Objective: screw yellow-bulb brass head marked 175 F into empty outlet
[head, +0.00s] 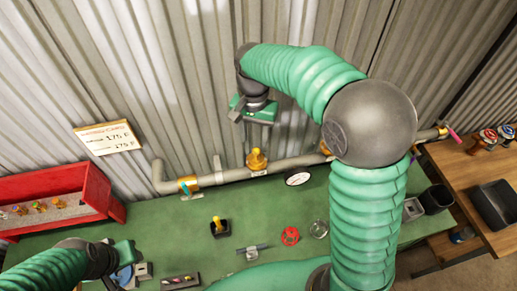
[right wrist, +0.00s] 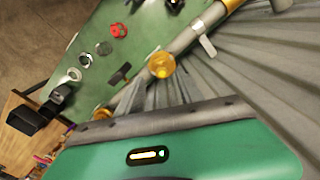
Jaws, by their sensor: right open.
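A small yellow-topped piece (head: 217,224) stands upright in a black holder (head: 220,232) on the green bench. Its bulb and markings are too small to read. A brass fitting (head: 257,160) stands up from the grey pipe (head: 215,178) along the wall; it shows as a round amber shape in the right wrist view (right wrist: 161,65). I cannot tell whether it is an empty outlet. My right gripper (head: 237,108) is open and empty, above the pipe near the wall, apart from the fitting. My left gripper (head: 132,258) is low over the bench at the left; its jaws are unclear.
A red box (head: 62,185) with several small heads stands at the left. A card reading 175 F (head: 108,138) is on the corrugated wall. A gauge (head: 298,178), a red handwheel (head: 290,236) and a tool (head: 252,248) lie on the bench. A wooden table (head: 462,180) is at right.

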